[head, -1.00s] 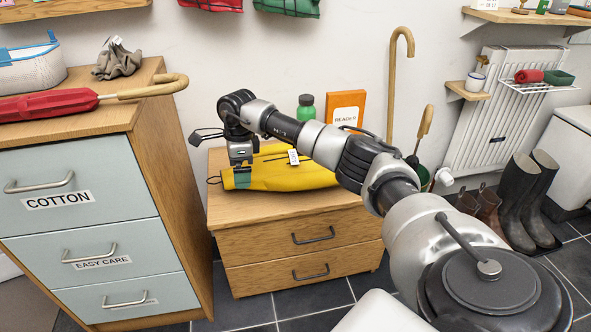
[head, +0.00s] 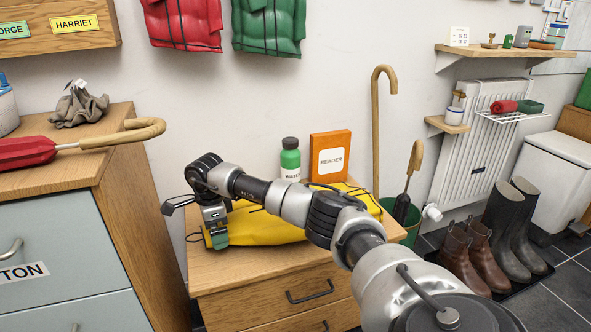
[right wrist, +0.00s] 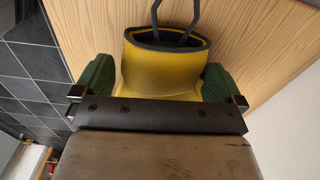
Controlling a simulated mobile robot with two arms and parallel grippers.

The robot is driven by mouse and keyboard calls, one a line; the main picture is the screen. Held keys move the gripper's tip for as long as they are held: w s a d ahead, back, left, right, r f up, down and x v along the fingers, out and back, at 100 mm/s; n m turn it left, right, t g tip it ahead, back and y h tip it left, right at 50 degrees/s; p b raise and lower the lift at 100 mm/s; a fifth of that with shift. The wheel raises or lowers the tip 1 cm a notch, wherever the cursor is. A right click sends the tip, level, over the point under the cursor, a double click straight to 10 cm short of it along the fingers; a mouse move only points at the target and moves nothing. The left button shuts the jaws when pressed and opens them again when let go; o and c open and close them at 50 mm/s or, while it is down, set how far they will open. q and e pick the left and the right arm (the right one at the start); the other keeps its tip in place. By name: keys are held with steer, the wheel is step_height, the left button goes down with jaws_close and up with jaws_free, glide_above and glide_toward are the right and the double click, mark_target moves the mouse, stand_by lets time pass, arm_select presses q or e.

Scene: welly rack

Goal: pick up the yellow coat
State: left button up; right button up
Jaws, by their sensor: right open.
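The yellow coat (head: 262,230) lies folded on top of the low wooden drawer unit, with dark trim and cords. My right gripper (head: 218,241) is at the coat's left end in the head view, pointing down, with part of the coat hidden behind my arm. In the right wrist view, the green fingertips stand apart on either side of the end of the yellow coat (right wrist: 160,70), and a dark-edged opening with cord loops shows beyond. The right gripper is open. I cannot tell whether the fingers touch the coat. My left gripper is not in view.
A green bottle (head: 290,160) and an orange reader box (head: 330,158) stand behind the coat. A taller drawer cabinet (head: 130,225) with a red umbrella (head: 25,151) is at left. A walking stick (head: 375,130), a green bin (head: 410,222) and boots (head: 505,230) are at right.

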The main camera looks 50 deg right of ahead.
step_height(320, 180, down, 3)
steer(key=shift+f+b, duration=0.1)
steer(key=shift+b, duration=0.35)
steer(key=shift+c, duration=0.5)
steer(key=c, duration=0.9)
steer(key=shift+o, duration=0.2)
steer(key=shift+r, duration=0.2)
